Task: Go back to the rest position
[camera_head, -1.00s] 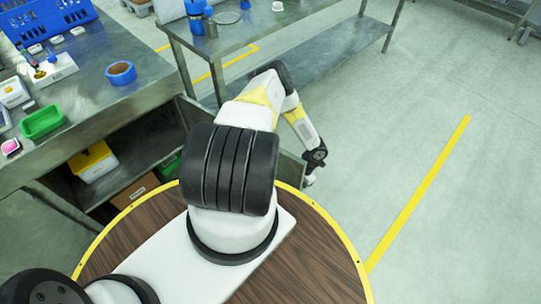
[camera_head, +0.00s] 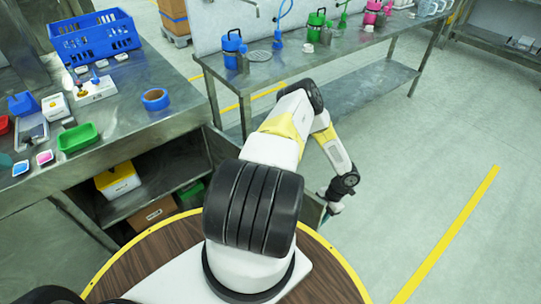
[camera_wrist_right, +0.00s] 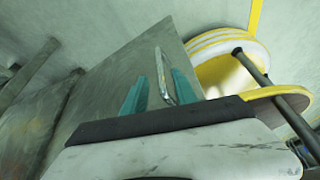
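My right arm reaches out from the lower middle of the head view, over my round wooden-topped base. Its gripper (camera_head: 328,213) is small there, pointing down beside a grey metal panel below the bench. In the right wrist view, the two teal fingers of the gripper (camera_wrist_right: 160,92) stand apart. A shiny metal handle (camera_wrist_right: 163,72) shows between them, in front of the grey panel (camera_wrist_right: 110,85); I cannot tell whether the fingers touch it. The fingers are not closed on it. My left gripper is out of view.
A metal bench (camera_head: 175,120) on the left holds a blue crate (camera_head: 95,38), a green tray (camera_head: 77,137) and blue tape (camera_head: 155,99). A second bench (camera_head: 265,75) with colored drums stands behind. Open floor lies at right, with a yellow line (camera_head: 450,230).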

